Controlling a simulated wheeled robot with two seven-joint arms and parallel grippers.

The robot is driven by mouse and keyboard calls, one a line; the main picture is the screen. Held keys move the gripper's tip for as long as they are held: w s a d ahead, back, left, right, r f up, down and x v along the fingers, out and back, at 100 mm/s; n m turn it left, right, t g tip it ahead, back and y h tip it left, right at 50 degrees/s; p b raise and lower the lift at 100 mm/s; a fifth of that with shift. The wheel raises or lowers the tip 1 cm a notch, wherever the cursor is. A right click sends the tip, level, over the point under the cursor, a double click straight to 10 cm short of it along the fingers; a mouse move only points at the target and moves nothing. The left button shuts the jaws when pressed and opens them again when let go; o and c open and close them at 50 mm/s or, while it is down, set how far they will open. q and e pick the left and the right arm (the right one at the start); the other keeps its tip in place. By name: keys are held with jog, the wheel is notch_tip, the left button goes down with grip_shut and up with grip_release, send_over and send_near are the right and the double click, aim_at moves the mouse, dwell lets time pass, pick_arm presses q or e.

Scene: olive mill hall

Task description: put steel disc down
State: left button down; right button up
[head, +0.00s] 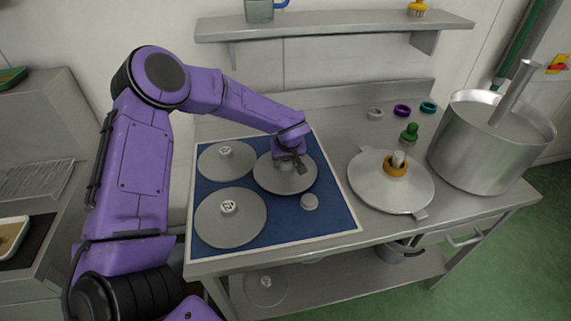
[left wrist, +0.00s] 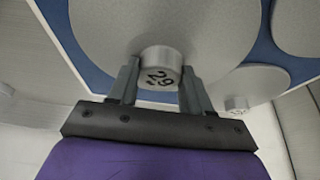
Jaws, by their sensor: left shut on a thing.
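My left gripper (head: 289,155) is shut on the knob of a grey steel disc (head: 301,182) over the right part of the blue mat (head: 270,228). In the left wrist view, the gripper (left wrist: 155,90) has one finger on each side of this disc's numbered knob (left wrist: 161,60). The disc looks level and close to the mat; I cannot tell whether it touches. Two more knobbed discs lie on the mat, one at the back left (head: 211,164) and a larger one at the front left (head: 245,233). My right gripper is not in view.
To the right are a wide disc with an orange collar (head: 375,187), a green-topped item (head: 409,134), several small rings along the back, and a large steel pot (head: 465,150).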

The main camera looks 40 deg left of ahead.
pick_arm(q)
jog(key=shift+s+f, duration=0.4)
jog(key=shift+f, duration=0.25)
jog(key=shift+s+f, duration=0.15)
jog(key=shift+s, duration=0.25)
jog(key=shift+w, duration=0.1)
jog(key=shift+c, duration=2.4)
grip_release()
jog(key=shift+w+f, duration=0.2)
jog(key=shift+f, duration=0.05)
jog(key=shift+s+r, duration=0.1)
